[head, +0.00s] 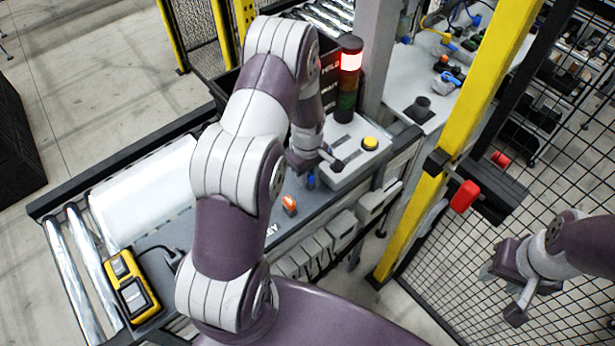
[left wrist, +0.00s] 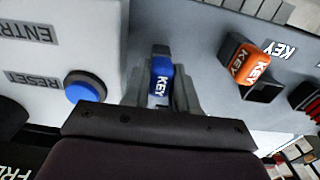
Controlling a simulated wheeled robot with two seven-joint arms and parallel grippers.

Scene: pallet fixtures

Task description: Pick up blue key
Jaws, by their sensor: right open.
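The blue key (left wrist: 162,76) stands between the two fingers of my left gripper (left wrist: 160,95) in the left wrist view, with its KEY label facing the camera. The fingers are close on both sides of it; whether they press on it I cannot tell. In the head view the blue key (head: 311,181) shows small beside my left gripper (head: 318,163), at the near edge of the grey button box. My right gripper (head: 506,288) is open and empty at the right, in front of the mesh fence.
An orange key (left wrist: 250,62) sits beside the blue one, also in the head view (head: 289,204). A blue reset button (left wrist: 83,88) is on the box (head: 352,150). A signal tower (head: 349,80) and yellow post (head: 465,110) stand behind. A yellow device (head: 130,287) lies front left.

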